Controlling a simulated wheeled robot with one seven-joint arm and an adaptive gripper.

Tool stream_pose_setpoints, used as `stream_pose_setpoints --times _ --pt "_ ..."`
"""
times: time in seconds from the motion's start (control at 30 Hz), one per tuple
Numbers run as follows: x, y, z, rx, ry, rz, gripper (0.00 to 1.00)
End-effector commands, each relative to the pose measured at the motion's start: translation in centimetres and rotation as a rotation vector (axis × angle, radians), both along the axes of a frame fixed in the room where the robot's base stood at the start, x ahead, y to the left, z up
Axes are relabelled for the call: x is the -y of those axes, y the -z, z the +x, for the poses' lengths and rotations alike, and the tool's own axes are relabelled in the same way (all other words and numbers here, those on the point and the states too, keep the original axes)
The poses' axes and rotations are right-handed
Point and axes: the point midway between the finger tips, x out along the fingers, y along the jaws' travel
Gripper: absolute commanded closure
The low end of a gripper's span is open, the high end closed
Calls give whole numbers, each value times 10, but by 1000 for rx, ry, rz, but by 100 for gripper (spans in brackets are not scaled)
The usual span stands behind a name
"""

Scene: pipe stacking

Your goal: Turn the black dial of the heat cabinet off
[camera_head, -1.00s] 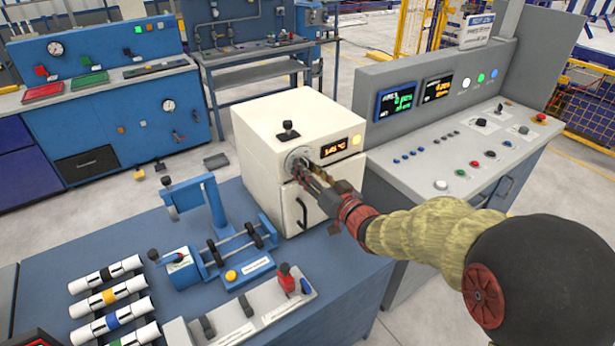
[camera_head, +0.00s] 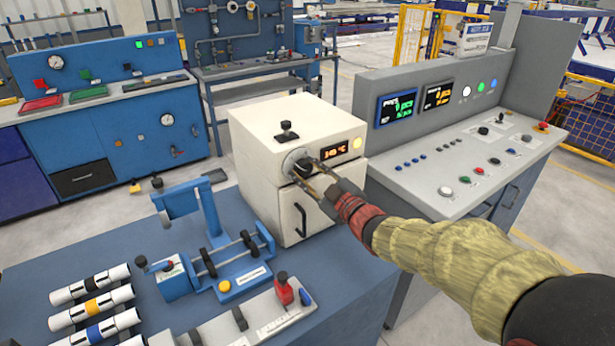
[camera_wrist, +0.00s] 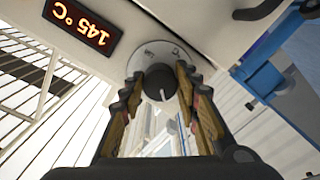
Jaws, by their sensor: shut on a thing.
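The white heat cabinet (camera_head: 270,135) stands on the blue bench. Its black dial (camera_head: 303,168) sits on a round grey plate on the front face, left of the lit display (camera_head: 335,150). In the wrist view the display (camera_wrist: 82,23) appears upside down and reads 145 °C. There the black dial (camera_wrist: 158,80) with its white pointer line lies between the two fingers. My gripper (camera_head: 308,173) reaches in from the right and is shut on the dial, one finger on each side. The wrist view shows my gripper (camera_wrist: 159,84) from behind.
The cabinet door handle (camera_head: 300,220) is below the dial. A blue clamp fixture (camera_head: 200,225) and several white pipes (camera_head: 95,300) are on the bench at left. A grey control console (camera_head: 400,180) stands close at right.

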Motion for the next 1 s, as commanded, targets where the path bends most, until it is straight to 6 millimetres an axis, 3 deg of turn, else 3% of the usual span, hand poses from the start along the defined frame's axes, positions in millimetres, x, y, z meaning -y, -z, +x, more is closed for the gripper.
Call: stream_pose_setpoints --times 1.0 --pt "2 2 0 518 -1 -779 94"
